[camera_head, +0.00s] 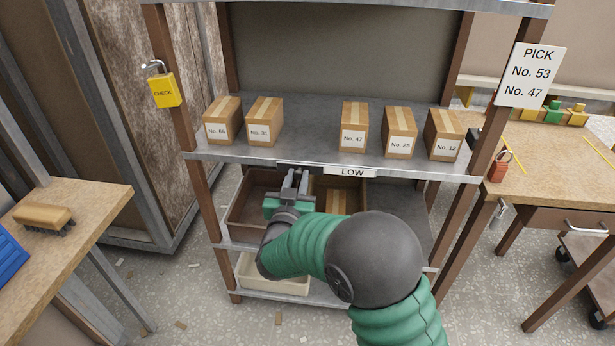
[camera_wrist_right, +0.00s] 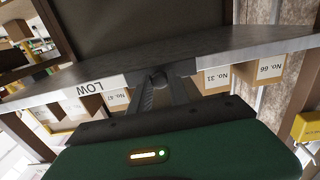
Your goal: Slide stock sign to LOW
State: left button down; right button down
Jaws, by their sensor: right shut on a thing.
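The stock sign is on the front edge of the middle shelf, with a white plate reading LOW (camera_head: 352,172) showing to the right of my right gripper (camera_head: 296,176). The LOW plate also shows upside down in the wrist view (camera_wrist_right: 97,87), left of the fingers. My right gripper, with its green body, reaches up to the shelf edge from below. The fingers hide part of the sign's left side. My left gripper is not in view.
Several numbered boxes (camera_head: 353,130) stand on the shelf above. Brown bins (camera_head: 258,196) sit below, close to my right arm. A yellow padlock (camera_head: 165,90) hangs on the left post and a PICK sign (camera_head: 530,75) on the right post.

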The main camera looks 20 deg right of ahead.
jog(key=shift+w+a, duration=0.1)
jog(key=shift+a, duration=0.05)
jog(key=c, duration=1.5)
grip_release()
jog(key=shift+o, duration=1.3)
jog(key=shift+w+a+f, duration=0.1)
jog(key=shift+w, duration=0.05)
jog(key=shift+s, duration=0.2)
jog(key=p+v, duration=0.3)
jog(key=v, duration=1.3)
jog(key=shift+s, duration=0.3)
jog(key=shift+a, duration=0.15)
